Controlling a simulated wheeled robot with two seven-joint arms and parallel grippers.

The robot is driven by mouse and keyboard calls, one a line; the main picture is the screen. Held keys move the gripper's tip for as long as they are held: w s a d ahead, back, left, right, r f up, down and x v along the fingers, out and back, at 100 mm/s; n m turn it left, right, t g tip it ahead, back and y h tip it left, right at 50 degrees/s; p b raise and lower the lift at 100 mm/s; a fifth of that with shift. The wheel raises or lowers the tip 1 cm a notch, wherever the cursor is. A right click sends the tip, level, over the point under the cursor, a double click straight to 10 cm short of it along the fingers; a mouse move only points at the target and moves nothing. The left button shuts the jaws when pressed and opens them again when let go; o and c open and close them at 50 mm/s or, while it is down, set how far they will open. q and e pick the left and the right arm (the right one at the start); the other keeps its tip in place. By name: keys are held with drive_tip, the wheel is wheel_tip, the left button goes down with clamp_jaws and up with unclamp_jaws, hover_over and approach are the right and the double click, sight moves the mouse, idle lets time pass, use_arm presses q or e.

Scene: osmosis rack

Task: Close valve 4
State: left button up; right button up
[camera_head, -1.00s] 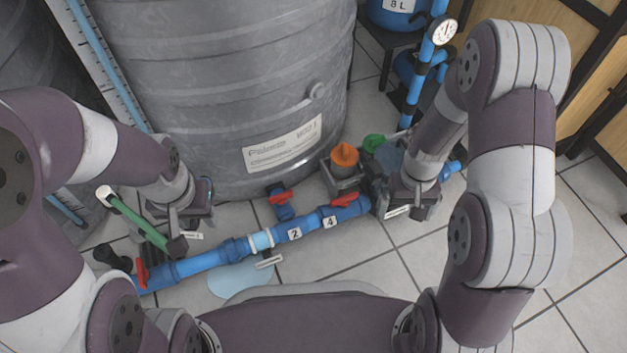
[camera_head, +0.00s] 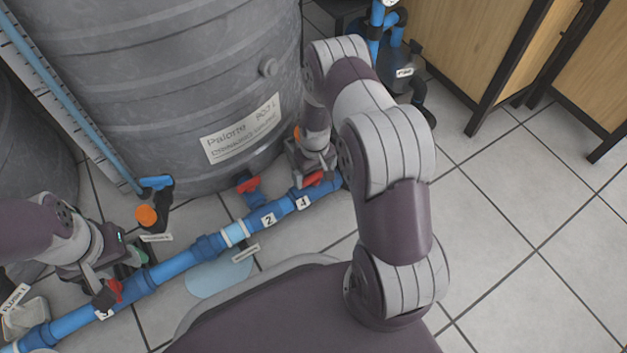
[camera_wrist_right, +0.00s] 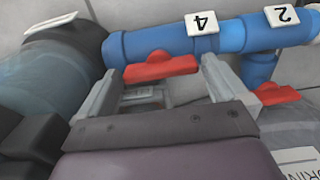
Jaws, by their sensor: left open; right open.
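Valve 4 has a red handle (camera_head: 313,179) on the blue pipe, beside a white label "4" (camera_head: 303,202). In the right wrist view the handle (camera_wrist_right: 160,66) lies roughly along the pipe. My right gripper (camera_head: 308,172) is over valve 4. In the right wrist view its fingers (camera_wrist_right: 160,87) are open, one to each side of the handle; I cannot tell whether they touch it. My left gripper (camera_head: 105,295) is open at another red valve handle (camera_head: 116,291) at the lower left, and its arm hides part of that spot.
A second red handle (camera_head: 248,184) sits on a branch near label "2" (camera_head: 268,220). A large grey tank (camera_head: 180,90) stands behind the pipe. A puddle (camera_head: 218,278) lies on the tiles. The floor at the right is clear, before wooden cabinets (camera_head: 450,50).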

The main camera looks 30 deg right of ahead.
drive_tip(key=shift+f, duration=0.6)
use_arm(q)
drive_tip(key=shift+f, duration=0.4)
use_arm(e)
drive_tip(key=shift+r, duration=0.1)
drive_tip(key=c, duration=0.7)
drive_tip(key=shift+c, duration=0.2)
use_arm(q)
drive_tip(key=shift+r, duration=0.15)
